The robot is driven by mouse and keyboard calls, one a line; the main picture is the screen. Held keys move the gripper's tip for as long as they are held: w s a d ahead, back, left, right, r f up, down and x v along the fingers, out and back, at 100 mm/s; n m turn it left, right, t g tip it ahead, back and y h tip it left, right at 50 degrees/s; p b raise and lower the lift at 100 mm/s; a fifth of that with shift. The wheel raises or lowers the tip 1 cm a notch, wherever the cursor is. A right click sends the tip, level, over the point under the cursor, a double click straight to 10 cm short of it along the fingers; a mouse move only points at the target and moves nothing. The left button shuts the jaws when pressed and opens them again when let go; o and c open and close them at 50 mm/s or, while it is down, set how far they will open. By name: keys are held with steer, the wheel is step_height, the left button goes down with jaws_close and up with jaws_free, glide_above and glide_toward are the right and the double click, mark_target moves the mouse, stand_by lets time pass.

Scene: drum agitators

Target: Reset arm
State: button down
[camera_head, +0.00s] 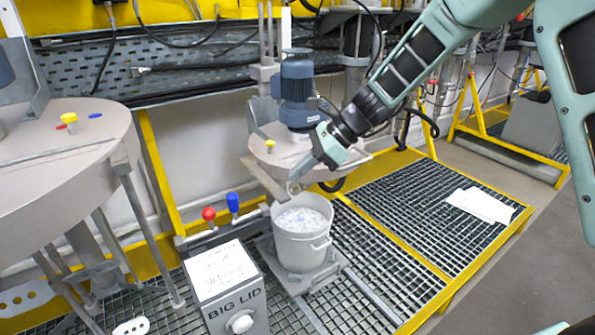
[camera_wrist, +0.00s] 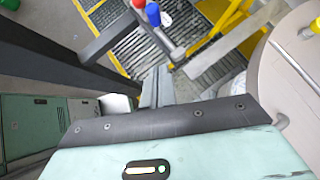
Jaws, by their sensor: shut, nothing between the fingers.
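My gripper (camera_head: 298,177) is shut and empty at the end of my arm, which reaches in from the upper right in the head view. It hangs close above the back rim of a white bucket (camera_head: 302,248) with pale contents. I cannot tell whether it touches the rim. In the wrist view the shut fingers (camera_wrist: 158,88) point away from the camera, with nothing visible between them.
A blue motor (camera_head: 298,90) on a round lid stands behind my gripper. A red knob (camera_head: 209,214) and a blue knob (camera_head: 233,203) stand left of the bucket, behind a BIG LID control box (camera_head: 237,313). A large drum (camera_head: 70,175) is at left. Grating (camera_head: 435,215) at right is mostly clear.

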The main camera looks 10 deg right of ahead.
steer(key=s+a+r+n+g+h+p, duration=0.1)
steer(key=s+a+r+n+g+h, duration=0.1)
steer(key=s+n, duration=0.65)
steer(key=s+a+r+n+g+h+p, duration=0.1)
steer(key=s+a+r+n+h, duration=0.15)
steer(key=s+n, duration=0.65)
steer(key=s+d+n+t+h+p, duration=0.1)
steer(key=s+d+n+h, duration=0.3)
steer(key=s+n, duration=0.5)
steer(key=s+d, duration=0.1)
steer(key=s, duration=0.4)
steer(key=shift+s+n+t+p, duration=0.3)
steer(key=shift+s+n+t, duration=0.05)
steer(key=shift+t, duration=0.05)
